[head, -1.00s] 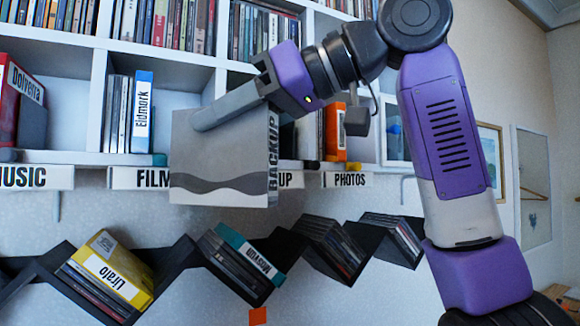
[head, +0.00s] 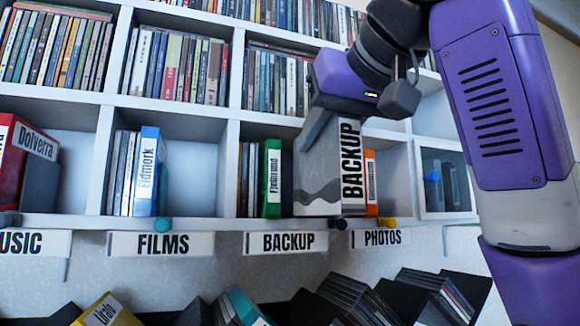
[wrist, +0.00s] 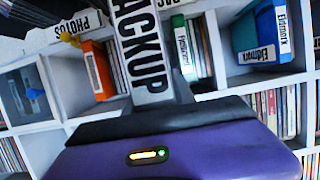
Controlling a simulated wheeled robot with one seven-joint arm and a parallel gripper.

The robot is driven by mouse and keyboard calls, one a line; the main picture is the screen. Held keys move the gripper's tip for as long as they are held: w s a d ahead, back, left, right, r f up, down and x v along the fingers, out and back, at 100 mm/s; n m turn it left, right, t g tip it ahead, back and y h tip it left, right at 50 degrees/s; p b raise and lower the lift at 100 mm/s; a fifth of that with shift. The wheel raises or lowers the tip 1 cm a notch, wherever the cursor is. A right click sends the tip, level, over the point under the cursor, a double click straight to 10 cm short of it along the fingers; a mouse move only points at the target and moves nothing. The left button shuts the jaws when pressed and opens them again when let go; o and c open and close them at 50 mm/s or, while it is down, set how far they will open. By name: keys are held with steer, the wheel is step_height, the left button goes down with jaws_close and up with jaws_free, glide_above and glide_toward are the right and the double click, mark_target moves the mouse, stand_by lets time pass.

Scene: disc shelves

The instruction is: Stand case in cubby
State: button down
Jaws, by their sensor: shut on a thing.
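The case (head: 318,180) is pale grey with a dark wave, and its white spine reads BACKUP. It is upright in the head view, at the opening of the cubby (head: 270,127) above the BACKUP label (head: 285,242). Its base is level with the shelf edge; I cannot tell how deep it is or whether it touches the shelf. My gripper (head: 316,124) is shut on the case's upper part from above. In the wrist view the case (wrist: 140,50) stands out beyond my gripper, spine showing; its far end is cut off.
A green case (head: 271,178) stands left of the held case, with a dark gap between. An orange case (head: 371,182) stands close on its right. A blue case (head: 146,172) is in the FILMS cubby. Slanted racks of cases (head: 360,300) lie below.

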steer(key=w, duration=0.1)
steer(key=w+p, duration=0.1)
steer(key=a+r, duration=0.1)
steer(key=shift+w, duration=0.4)
steer(key=shift+w+a+p, duration=0.1)
steer(key=shift+w+p, duration=0.2)
steer(key=shift+p, duration=0.25)
steer(key=w+a+p, duration=0.2)
steer(key=w+p, duration=0.3)
steer(key=w, duration=0.5)
steer(key=shift+a+f, duration=0.25)
steer(key=shift+f, duration=0.2)
steer(key=shift+f, duration=0.2)
